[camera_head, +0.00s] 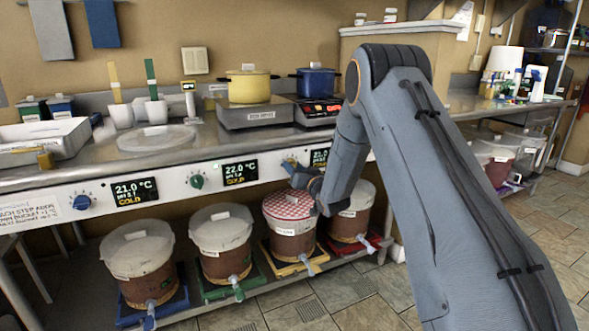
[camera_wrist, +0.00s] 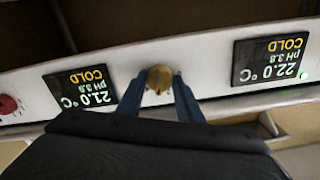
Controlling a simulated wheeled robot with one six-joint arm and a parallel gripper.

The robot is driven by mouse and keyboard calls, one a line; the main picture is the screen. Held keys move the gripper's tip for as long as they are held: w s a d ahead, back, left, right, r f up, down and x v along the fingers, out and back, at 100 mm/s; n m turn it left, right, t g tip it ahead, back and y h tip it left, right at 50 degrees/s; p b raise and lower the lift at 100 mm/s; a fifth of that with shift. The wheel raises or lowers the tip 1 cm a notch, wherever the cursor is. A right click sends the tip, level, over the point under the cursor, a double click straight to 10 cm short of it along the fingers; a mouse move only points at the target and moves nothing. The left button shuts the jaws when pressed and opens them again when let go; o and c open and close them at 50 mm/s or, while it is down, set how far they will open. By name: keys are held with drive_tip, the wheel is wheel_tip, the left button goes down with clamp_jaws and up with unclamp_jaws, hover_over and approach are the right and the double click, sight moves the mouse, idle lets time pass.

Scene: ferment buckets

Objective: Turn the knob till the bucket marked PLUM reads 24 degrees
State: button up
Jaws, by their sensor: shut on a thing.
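My gripper (camera_wrist: 157,88) is shut on the yellow knob (camera_wrist: 160,76) on the white control strip. It shows in the head view (camera_head: 300,172), mostly covering that knob. In the wrist view, which is upside down, one display (camera_wrist: 80,90) reads 21.0 °C, pH 3.8, COLD. The other display (camera_wrist: 270,58) reads 22.0 °C, pH 3.8, COLD. In the head view the 21.0 display (camera_head: 320,158) is just right of the gripper, partly hidden. Below it stands a brown bucket (camera_head: 290,238) with a red checked cover on a yellow base. Bucket labels are too small to read, so I cannot tell which is PLUM.
A blue knob (camera_head: 82,202), a green knob (camera_head: 197,182) and a red knob (camera_wrist: 8,103) are on the same strip. Other buckets (camera_head: 226,258) stand on the low shelf. Pots (camera_head: 249,86) and scales are on the counter above. The floor in front is clear.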

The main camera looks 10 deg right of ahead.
drive_tip(key=o, duration=1.1)
drive_tip(key=shift+c, duration=0.2)
drive_tip(key=v, duration=0.8)
drive_tip(key=shift+p, duration=0.3)
